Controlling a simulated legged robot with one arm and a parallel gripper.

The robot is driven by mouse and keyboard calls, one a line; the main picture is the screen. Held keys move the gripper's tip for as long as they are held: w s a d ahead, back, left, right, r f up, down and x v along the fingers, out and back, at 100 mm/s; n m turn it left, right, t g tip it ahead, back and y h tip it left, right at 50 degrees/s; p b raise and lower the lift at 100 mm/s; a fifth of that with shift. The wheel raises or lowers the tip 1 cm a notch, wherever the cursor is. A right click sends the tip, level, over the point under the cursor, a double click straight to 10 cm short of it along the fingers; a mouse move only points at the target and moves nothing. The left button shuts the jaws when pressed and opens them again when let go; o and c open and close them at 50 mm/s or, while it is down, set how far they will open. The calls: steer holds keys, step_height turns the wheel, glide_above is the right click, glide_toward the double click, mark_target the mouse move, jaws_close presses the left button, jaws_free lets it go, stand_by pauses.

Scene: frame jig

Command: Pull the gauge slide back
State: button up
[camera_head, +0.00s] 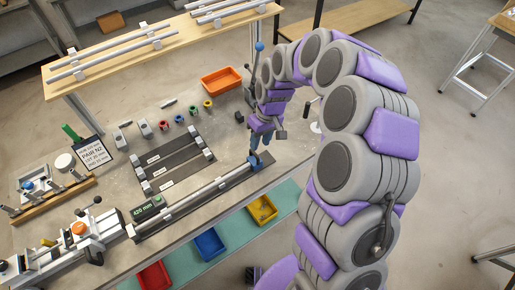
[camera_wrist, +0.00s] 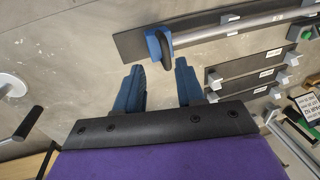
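The gauge (camera_head: 195,204) is a long dark base with a silver rail along the bench's front edge, and a green display reading 420 mm (camera_head: 146,210) at its left end. Its blue slide (camera_head: 256,164) sits at the rail's right end. In the wrist view the blue slide (camera_wrist: 153,44) carries a black upright handle (camera_wrist: 166,50). My gripper (camera_wrist: 159,65) is open and empty, with blue fingers. The handle lies just beyond the fingertips, roughly in line with the gap, apparently untouched. In the head view my gripper (camera_head: 261,147) is just above the slide, partly hidden by my wrist.
An orange tray (camera_head: 221,80) and several coloured rings stand farther back. A sign (camera_head: 95,153) and a clamp fixture (camera_head: 82,240) are at left. Blue (camera_head: 209,243) and yellow (camera_head: 262,209) bins sit below the front edge.

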mark_target(254, 158)
steer(key=f, duration=0.1)
steer(key=a+f, duration=0.1)
steer(key=f, duration=0.1)
steer(key=shift+s+a+f, duration=0.15)
steer(key=shift+s+a, duration=0.05)
steer(key=shift+a, duration=0.05)
steer(key=shift+a+f, duration=0.35)
steer(key=shift+a, duration=0.2)
steer(key=shift+d+r, duration=0.1)
steer(key=shift+d, duration=0.35)
steer(key=shift+c, duration=0.2)
steer(key=shift+d, duration=0.35)
steer(key=c, duration=0.3)
steer(key=shift+a, duration=0.15)
steer(key=c, duration=0.3)
steer(key=shift+a, duration=0.25)
jaws_close()
